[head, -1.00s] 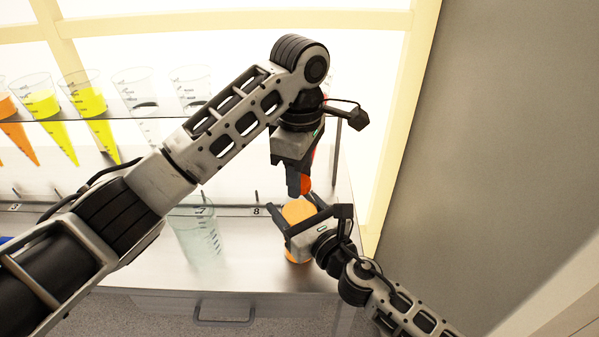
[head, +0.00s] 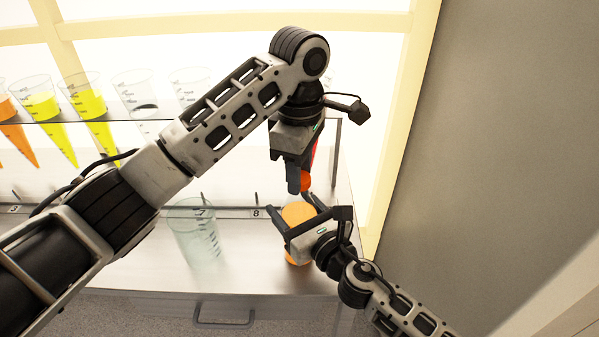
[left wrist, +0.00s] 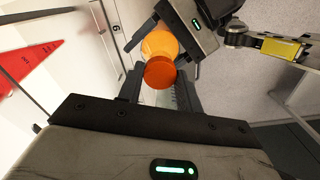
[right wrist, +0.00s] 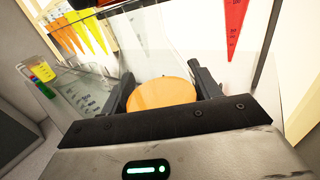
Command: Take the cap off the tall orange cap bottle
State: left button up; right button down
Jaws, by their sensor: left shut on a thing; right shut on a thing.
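The tall bottle (head: 298,213) is clear with orange liquid in it and stands at the right end of the counter. My right gripper (head: 303,221) is shut around its body; the liquid's orange surface also shows between the fingers in the right wrist view (right wrist: 162,93). In the left wrist view the cap (left wrist: 160,73) sits between the left fingers, in line with the bottle. I cannot tell whether the cap still touches the bottle's neck.
A clear beaker (head: 199,236) stands on the counter (head: 150,270) to the left of the bottle. Several cone-shaped vessels, some with yellow or orange liquid, hang in the shelf (head: 130,118) behind. A grey wall (head: 480,130) is close on the right.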

pick_arm(q)
jog(key=shift+r, duration=0.4)
jog(key=shift+r, duration=0.15)
jog(key=shift+r, duration=1.95)
pick_arm(e)
jog(key=shift+c, duration=1.3)
grip_release()
